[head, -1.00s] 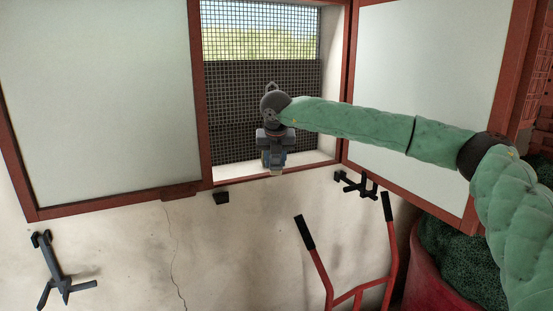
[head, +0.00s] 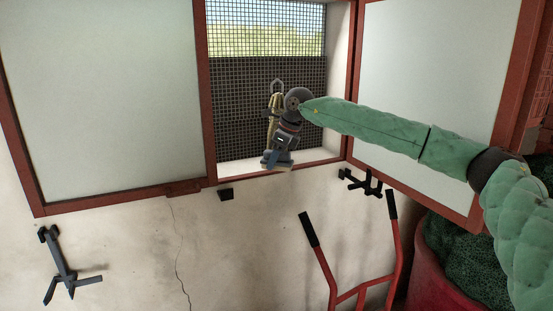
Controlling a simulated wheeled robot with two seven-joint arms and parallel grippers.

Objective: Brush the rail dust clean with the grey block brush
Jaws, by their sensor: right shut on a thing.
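My right gripper (head: 277,160) is in the window opening, low over its bottom edge, and points down and a little left. It is shut on a small block, taken to be the grey block brush (head: 270,166); the fingers hide most of it. The red bottom rail (head: 310,170) of the window runs just below. I cannot tell whether the brush touches the rail or sill. No dust can be made out on the rail at this size. My left gripper is out of view.
A tan upright object (head: 273,112) shows behind my right wrist, before the dark mesh (head: 235,110). Pale shutter panels (head: 105,95) flank the opening. Black wall brackets (head: 62,262), red handles (head: 318,250) and a red planter (head: 428,265) are below.

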